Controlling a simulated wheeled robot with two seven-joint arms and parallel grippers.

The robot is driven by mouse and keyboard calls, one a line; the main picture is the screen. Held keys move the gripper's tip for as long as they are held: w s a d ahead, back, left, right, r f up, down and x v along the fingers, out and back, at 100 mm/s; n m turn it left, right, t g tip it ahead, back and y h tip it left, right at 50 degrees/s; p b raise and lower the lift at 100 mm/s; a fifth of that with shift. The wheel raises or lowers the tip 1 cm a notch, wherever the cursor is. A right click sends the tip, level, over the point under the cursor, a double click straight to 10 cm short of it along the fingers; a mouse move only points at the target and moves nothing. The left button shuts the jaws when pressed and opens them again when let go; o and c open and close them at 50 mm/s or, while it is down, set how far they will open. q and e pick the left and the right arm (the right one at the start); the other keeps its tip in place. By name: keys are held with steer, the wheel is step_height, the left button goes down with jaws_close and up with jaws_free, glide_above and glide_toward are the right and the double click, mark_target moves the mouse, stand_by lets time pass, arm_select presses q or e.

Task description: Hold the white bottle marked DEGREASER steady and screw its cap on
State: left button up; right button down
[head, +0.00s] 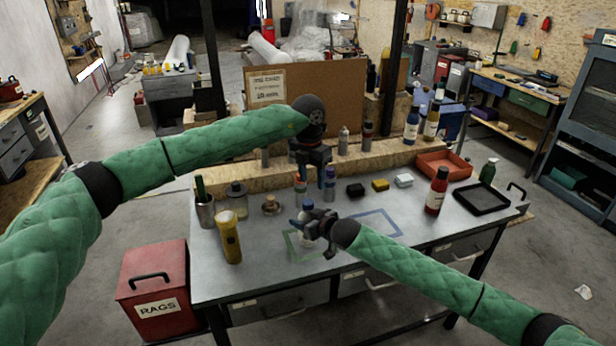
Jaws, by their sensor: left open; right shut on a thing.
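A small white bottle (305,241) stands on the grey workbench, partly hidden behind my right gripper (311,224), which is shut on it. A bluish top shows just above that gripper; its lettering is too small to read, and I cannot tell if this is a cap. My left gripper (314,172) is open, pointing down, higher and farther back over the bench. I see no separate loose cap clearly.
The workbench (262,262) carries a yellow flashlight (230,237) at left, a red bottle (437,190), an orange tray (444,163) and a black tray (482,197) at right. A blue taped outline (385,215) is empty. A red RAGS bin (158,290) stands at left.

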mark_target(308, 202)
arm_select(q)
steer(key=n, duration=0.4)
steer(key=shift+a+r, duration=0.1)
steer(key=shift+a, duration=0.1)
steer(key=n, duration=0.6)
steer(key=shift+a, duration=0.2)
steer(key=n, duration=0.5)
steer(key=shift+a+n+y, duration=0.15)
steer(key=shift+n+y, duration=0.15)
steer(key=n, duration=0.4)
steer(key=shift+n, duration=0.4)
steer(key=shift+f, duration=4.05)
steer(key=shift+c, duration=0.5)
